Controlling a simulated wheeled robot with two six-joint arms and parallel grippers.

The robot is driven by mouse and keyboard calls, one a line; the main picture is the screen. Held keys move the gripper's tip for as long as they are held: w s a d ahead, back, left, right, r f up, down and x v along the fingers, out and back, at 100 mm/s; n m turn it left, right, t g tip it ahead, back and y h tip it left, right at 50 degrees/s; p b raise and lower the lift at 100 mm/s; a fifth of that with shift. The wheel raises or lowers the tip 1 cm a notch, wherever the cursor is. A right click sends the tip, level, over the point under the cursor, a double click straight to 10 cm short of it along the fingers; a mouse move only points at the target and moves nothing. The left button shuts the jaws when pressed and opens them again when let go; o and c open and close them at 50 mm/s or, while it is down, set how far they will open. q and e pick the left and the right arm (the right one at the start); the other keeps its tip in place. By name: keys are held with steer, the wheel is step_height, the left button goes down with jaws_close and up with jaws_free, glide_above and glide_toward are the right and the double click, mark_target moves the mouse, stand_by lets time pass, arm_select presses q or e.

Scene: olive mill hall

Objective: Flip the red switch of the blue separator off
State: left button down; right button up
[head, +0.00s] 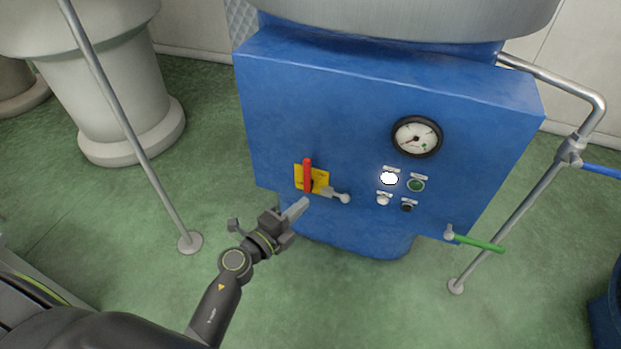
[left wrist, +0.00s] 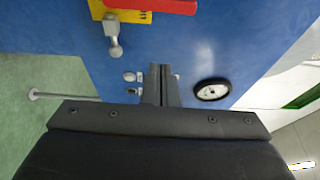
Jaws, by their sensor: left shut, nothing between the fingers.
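The blue separator (head: 330,110) stands ahead with a flat front panel, which also fills much of the left wrist view (left wrist: 220,40). Its red switch (head: 308,174) points upright on a yellow plate (head: 321,180). In the left wrist view the red switch (left wrist: 165,6) lies across the top edge, partly cut off, beside the yellow plate (left wrist: 136,17). My left gripper (head: 301,207) is shut and empty, just below and in front of the switch, seemingly apart from it. Its closed fingers also show in the left wrist view (left wrist: 161,80). My right gripper is not in view.
A grey lever with a round knob (head: 344,198) juts out right of the plate. Further right are a dial gauge (head: 416,137), a lit white lamp (head: 389,178) and small buttons. A green-handled valve (head: 478,243) sticks out lower right. A thin pole (head: 135,140) stands left.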

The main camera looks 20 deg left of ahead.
mark_target(309, 175)
arm_select(q)
steer(key=shift+w, duration=0.1)
